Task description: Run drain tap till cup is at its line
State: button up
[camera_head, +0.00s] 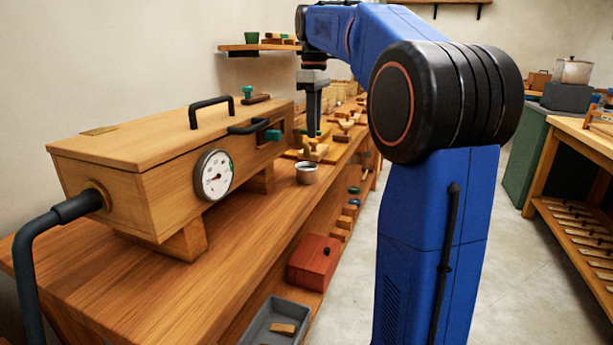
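A small metal cup (307,173) stands upright near the front edge of the wooden bench; its fill line and contents are too small to see. A long wooden box (150,155) with a round dial (213,175) stands on the bench to its left. A green handle (272,135) sticks out from the box's right part, above and left of the cup; I cannot tell whether it is the drain tap. My gripper (314,132) points down beyond the cup, above light wooden pieces. Its fingers overlap in this view, so their gap is hidden. A small green bit shows at the fingertips.
A thick dark hose (28,255) joins the box's near end. A red box (314,262) and a grey tray (262,322) sit lower, beside the bench front. The floor (345,270) between the benches is clear.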

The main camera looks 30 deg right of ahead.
jog(key=shift+c, duration=0.5)
jog(key=shift+w+d+n, duration=0.25)
jog(key=shift+w+n, duration=0.05)
jog(key=shift+n, duration=0.7)
jog(key=shift+w+d+n, duration=0.25)
jog(key=shift+w+n, duration=0.05)
jog(key=shift+n, duration=0.7)
dwell(3.7)
jog(key=shift+o, duration=0.2)
jog(key=shift+s+a+m, duration=0.2)
jog(key=shift+m, duration=0.55)
jog(key=shift+s+a+m, duration=0.2)
jog(key=shift+s+m, duration=0.05)
jog(key=shift+m, duration=0.55)
jog(key=shift+s+a+m, duration=0.2)
jog(key=shift+m, duration=0.55)
jog(key=o, duration=0.9)
jog(key=shift+c, duration=0.2)
jog(key=shift+r, duration=0.1)
jog(key=shift+r, duration=3.9)
